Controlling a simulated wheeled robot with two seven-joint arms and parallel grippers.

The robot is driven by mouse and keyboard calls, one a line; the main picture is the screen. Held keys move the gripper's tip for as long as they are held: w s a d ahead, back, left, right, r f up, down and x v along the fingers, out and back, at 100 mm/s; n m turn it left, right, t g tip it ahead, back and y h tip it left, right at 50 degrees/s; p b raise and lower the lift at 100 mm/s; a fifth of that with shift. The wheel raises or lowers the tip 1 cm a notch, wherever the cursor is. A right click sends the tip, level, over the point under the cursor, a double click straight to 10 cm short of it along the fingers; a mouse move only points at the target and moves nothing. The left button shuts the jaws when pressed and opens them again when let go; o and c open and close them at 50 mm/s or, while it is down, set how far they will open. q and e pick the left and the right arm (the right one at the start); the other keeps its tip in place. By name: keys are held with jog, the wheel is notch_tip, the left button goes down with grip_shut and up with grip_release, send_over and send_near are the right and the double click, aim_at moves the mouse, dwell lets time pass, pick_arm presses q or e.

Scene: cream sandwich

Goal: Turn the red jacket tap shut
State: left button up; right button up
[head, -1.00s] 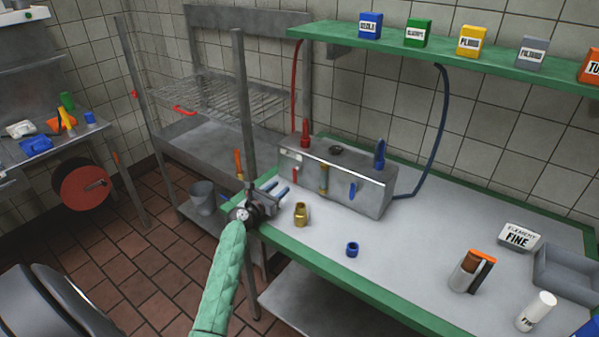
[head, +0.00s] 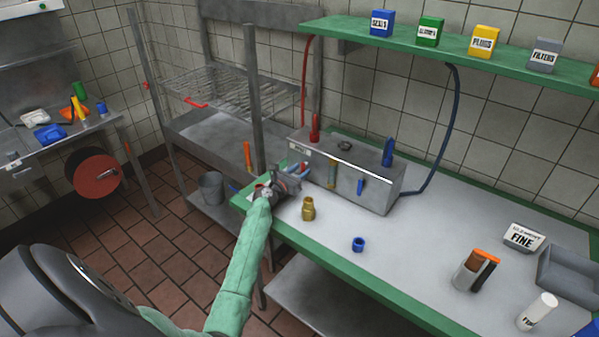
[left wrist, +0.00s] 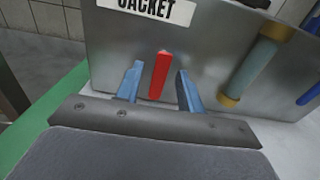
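The red jacket tap handle (left wrist: 159,75) stands nearly upright on the front of a steel box (head: 384,199), below a label reading "JACKET" (left wrist: 150,8). My left gripper (left wrist: 158,82) is open, with one blue finger on each side of the red handle and a visible gap on both sides. In the head view my left gripper (head: 298,169) is at the left end of the box front and hides the tap. My right gripper is not in view.
A sight tube with brass ends (left wrist: 255,68) and a blue handle (head: 361,187) are right of the tap. A brass fitting (head: 308,208) and a blue ring (head: 358,244) stand on the green-edged table (head: 420,260). An orange-handled item (head: 247,155) is left of the gripper.

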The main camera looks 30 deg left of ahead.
pick_arm(q)
jog(key=shift+c, duration=0.2)
grip_shut()
